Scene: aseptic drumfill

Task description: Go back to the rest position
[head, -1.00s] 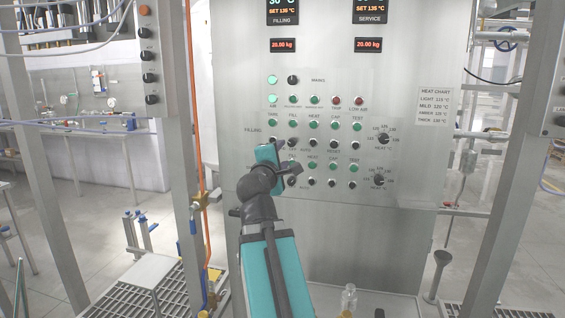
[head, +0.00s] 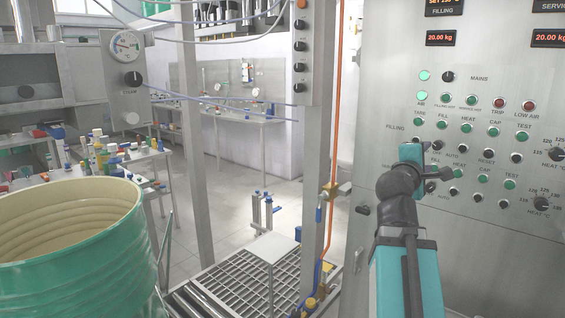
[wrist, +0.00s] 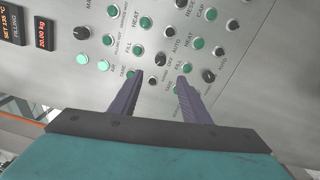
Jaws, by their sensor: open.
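My gripper shows in the wrist view (wrist: 158,82) with its two dark fingers apart and nothing between them. It faces the grey control panel (wrist: 255,60), whose green buttons and black knobs lie beyond the fingertips; I cannot tell the gap to the panel. In the head view my teal and black arm rises at the right in front of the control panel (head: 470,240); the arm hides the fingertips there. The panel's filling display (head: 440,38) reads 20.00 kg, and two lamps near the mains knob (head: 448,76) are lit pale green.
A green open drum (head: 70,235) stands at the near left. Behind it is a table crowded with small bottles (head: 110,150). A steel post (head: 193,120) and an orange pipe (head: 336,100) stand left of the panel, above a floor grating (head: 240,270).

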